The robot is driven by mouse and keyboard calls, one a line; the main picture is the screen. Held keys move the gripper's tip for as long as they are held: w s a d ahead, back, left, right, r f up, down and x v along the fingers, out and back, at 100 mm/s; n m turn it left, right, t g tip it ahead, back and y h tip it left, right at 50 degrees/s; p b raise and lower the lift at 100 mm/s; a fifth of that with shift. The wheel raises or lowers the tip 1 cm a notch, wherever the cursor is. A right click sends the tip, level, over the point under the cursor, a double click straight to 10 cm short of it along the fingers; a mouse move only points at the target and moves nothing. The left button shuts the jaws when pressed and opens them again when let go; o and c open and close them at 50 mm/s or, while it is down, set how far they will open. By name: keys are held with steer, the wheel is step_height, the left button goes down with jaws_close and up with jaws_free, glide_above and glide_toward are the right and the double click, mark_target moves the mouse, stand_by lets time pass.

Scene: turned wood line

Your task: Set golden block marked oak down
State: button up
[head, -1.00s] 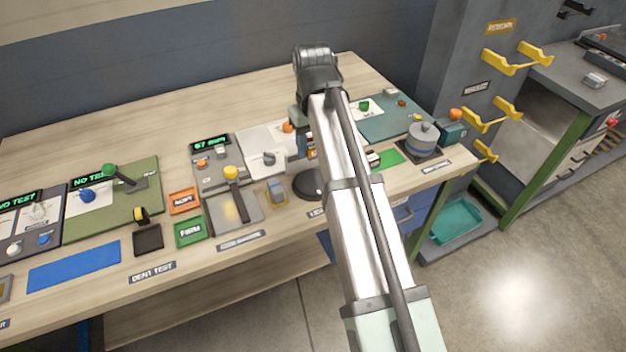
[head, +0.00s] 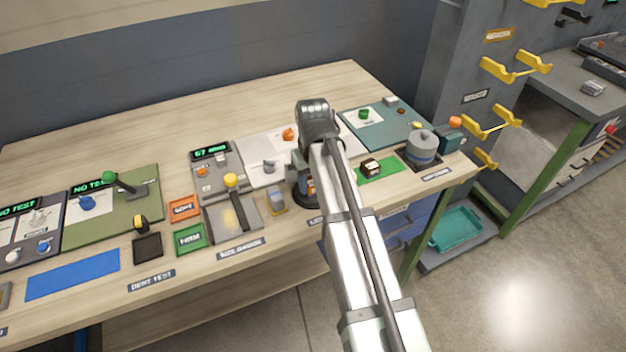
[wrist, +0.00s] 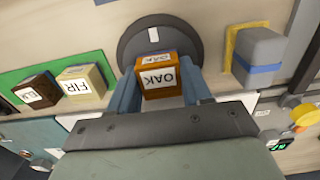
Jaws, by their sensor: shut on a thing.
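The golden-brown block marked OAK (wrist: 158,76) sits between the two fingers of my gripper (wrist: 160,88), its label facing the wrist camera. My gripper is shut on it. Behind the block in the wrist view is a round dark disc (wrist: 134,42) with a small white mark. In the head view my gripper (head: 308,188) is down at this disc (head: 299,203), and my arm hides most of the block. I cannot tell whether the block touches the disc.
A green mat (head: 393,163) on the right bears a pale block marked FIR (wrist: 82,84) and a dark brown block (wrist: 38,91). A grey block with a blue band (wrist: 259,56) stands close beside the disc. A grey cylindrical device (head: 422,148) is further right.

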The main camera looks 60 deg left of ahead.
steer(key=o, duration=1)
steer(key=shift+f, duration=0.1)
steer(key=shift+o, duration=0.2)
step_height(320, 180, up, 12)
stand_by(0.4)
